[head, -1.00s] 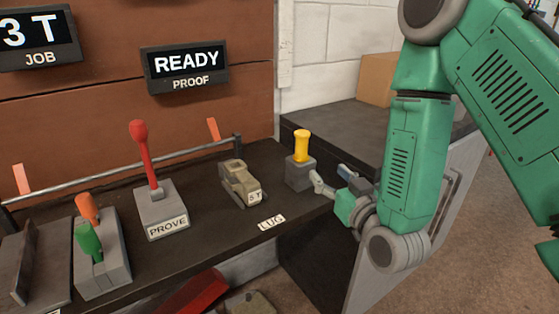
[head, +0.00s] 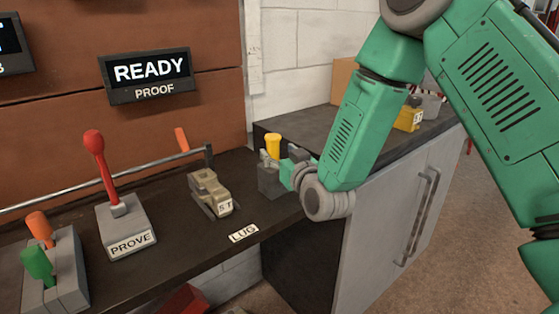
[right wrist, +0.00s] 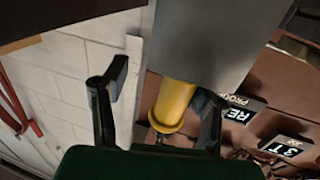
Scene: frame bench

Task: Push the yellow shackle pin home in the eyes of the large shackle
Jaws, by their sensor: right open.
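A yellow pin (head: 273,146) stands upright in a grey block (head: 271,182) near the bench's right end. My right gripper (head: 282,158) is open at the pin. In the right wrist view the yellow pin (right wrist: 173,104) lies between the open fingers of the right gripper (right wrist: 158,97), closer to the right-hand finger; I cannot tell whether they touch. A tan metal fitting (head: 207,188), labelled 5 T, sits on the bench left of the block; I cannot tell for certain that it is the large shackle. My left gripper is out of view.
The red PROVE lever (head: 97,158) and green (head: 38,265) and orange (head: 40,226) levers stand left. A rail (head: 60,196) runs behind. A LUG label (head: 243,233) marks the front edge. A yellow item (head: 407,118) sits on the cabinet right. The PROOF display (head: 150,74) reads READY.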

